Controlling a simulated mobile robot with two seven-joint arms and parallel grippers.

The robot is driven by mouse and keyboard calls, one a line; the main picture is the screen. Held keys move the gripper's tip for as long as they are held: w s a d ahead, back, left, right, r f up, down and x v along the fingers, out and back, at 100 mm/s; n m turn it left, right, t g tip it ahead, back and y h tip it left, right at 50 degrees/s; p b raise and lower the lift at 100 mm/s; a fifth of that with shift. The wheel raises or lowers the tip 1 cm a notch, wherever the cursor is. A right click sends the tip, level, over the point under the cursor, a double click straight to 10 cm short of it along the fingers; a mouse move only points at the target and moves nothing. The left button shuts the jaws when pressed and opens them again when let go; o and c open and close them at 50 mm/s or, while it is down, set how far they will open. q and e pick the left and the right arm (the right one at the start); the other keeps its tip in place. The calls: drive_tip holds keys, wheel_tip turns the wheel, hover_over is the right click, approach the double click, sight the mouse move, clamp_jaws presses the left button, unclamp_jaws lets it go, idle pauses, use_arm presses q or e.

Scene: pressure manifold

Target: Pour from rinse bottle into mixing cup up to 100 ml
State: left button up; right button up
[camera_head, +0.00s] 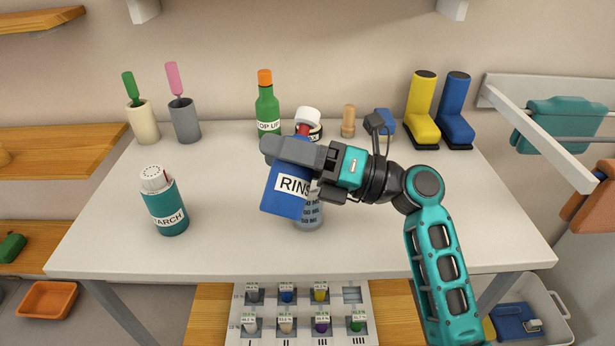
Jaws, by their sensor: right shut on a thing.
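The rinse bottle (288,190) is blue with a white label reading "RINS" and a red top. My right gripper (292,152) is shut on its upper part, above the white table. The bottle leans, with its top to the right. The mixing cup (310,214), clear with dark markings, stands on the table behind the bottle and is mostly hidden by it. Its rim and the liquid level cannot be made out. No stream of liquid is visible. My left gripper is not in view.
A teal "ARCH" shaker (165,205) stands at left on the table (120,225). A green bottle (267,108), a white-capped jar (309,118), two brush holders (184,122) and yellow and blue boots (423,115) stand farther back. The front left is clear.

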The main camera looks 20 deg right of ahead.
drive_tip(key=shift+r+m, duration=0.15)
drive_tip(key=shift+m, duration=0.25)
idle(0.6)
drive_tip(key=shift+w+d+f+m+t+p, duration=0.1)
drive_tip(key=shift+f+m+t+p, duration=0.25)
drive_tip(key=shift+p, duration=0.55)
idle(0.3)
drive_tip(key=shift+f+m+t+p, duration=0.1)
drive_tip(key=shift+m+t+p, duration=0.15)
drive_tip(key=shift+m+p, duration=0.45)
idle(0.5)
drive_tip(key=shift+w+d+m+p, duration=0.15)
drive_tip(key=shift+m+p, duration=0.4)
drive_tip(key=shift+p, duration=0.55)
idle(0.4)
drive_tip(key=shift+r+t+h, duration=0.2)
drive_tip(key=shift+t+h, duration=0.1)
idle(0.4)
drive_tip(key=shift+m, duration=0.5)
drive_tip(key=shift+r, duration=0.1)
idle(0.4)
